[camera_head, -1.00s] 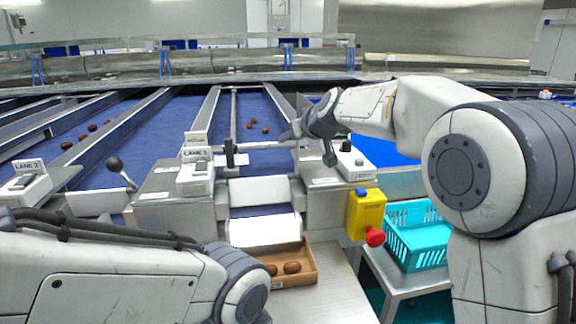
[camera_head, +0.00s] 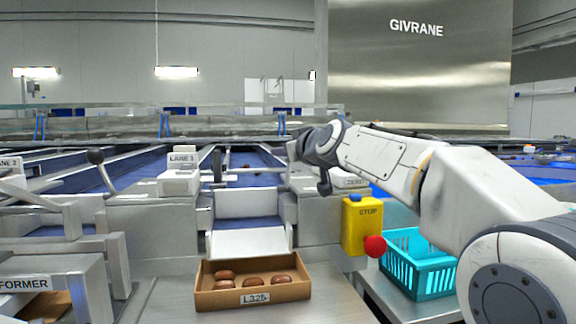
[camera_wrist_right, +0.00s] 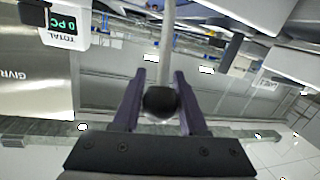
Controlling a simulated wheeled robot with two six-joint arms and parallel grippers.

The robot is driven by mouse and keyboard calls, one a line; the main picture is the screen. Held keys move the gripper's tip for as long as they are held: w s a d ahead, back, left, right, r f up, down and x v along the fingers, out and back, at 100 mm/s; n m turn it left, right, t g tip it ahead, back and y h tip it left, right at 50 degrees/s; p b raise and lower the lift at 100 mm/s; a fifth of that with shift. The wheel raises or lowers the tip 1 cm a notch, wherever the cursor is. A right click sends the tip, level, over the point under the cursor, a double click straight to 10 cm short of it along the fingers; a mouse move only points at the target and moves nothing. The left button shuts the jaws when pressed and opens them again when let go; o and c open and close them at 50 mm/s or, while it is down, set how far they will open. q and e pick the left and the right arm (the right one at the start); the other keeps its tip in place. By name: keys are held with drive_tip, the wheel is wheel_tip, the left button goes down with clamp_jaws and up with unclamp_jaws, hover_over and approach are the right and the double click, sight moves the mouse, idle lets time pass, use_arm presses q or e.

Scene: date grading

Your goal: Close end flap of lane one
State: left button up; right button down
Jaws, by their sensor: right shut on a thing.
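Lane one's sign (camera_head: 181,158) stands left of its blue belt (camera_head: 252,158). At the belt's near end is a pale flap or plate (camera_head: 247,204), with a white chute (camera_head: 249,242) sloping below it. I cannot tell how far the flap is shut. A lever rod (camera_head: 243,171) lies nearly level across the lane, from a black pivot piece (camera_head: 217,165) towards my right gripper (camera_head: 291,152). In the right wrist view, the gripper's fingers (camera_wrist_right: 161,88) are shut on the lever's black knob (camera_wrist_right: 160,102). My left gripper is out of view.
A brown box (camera_head: 253,294) marked L325 holds several dates below the chute. A yellow stop box (camera_head: 361,225) with a red button and a turquoise basket (camera_head: 420,262) stand right. Another black-knobbed lever (camera_head: 96,156) rises at left.

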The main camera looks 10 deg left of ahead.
drive_tip(key=shift+s+d, duration=0.1)
drive_tip(key=shift+s, duration=0.25)
drive_tip(key=shift+r, duration=0.1)
idle(0.4)
drive_tip(key=c, duration=0.5)
unclamp_jaws()
drive_tip(key=shift+s, duration=0.1)
drive_tip(key=shift+o, duration=0.2)
drive_tip(key=shift+b, duration=0.3)
drive_tip(key=shift+s+d, duration=0.15)
drive_tip(key=shift+s, duration=0.05)
drive_tip(key=f+b+v, duration=0.1)
drive_tip(key=b+v, duration=0.1)
drive_tip(key=v, duration=0.7)
drive_tip(key=shift+s+d+r, duration=0.2)
drive_tip(key=shift+s+r, duration=0.2)
drive_tip(key=shift+r, duration=0.1)
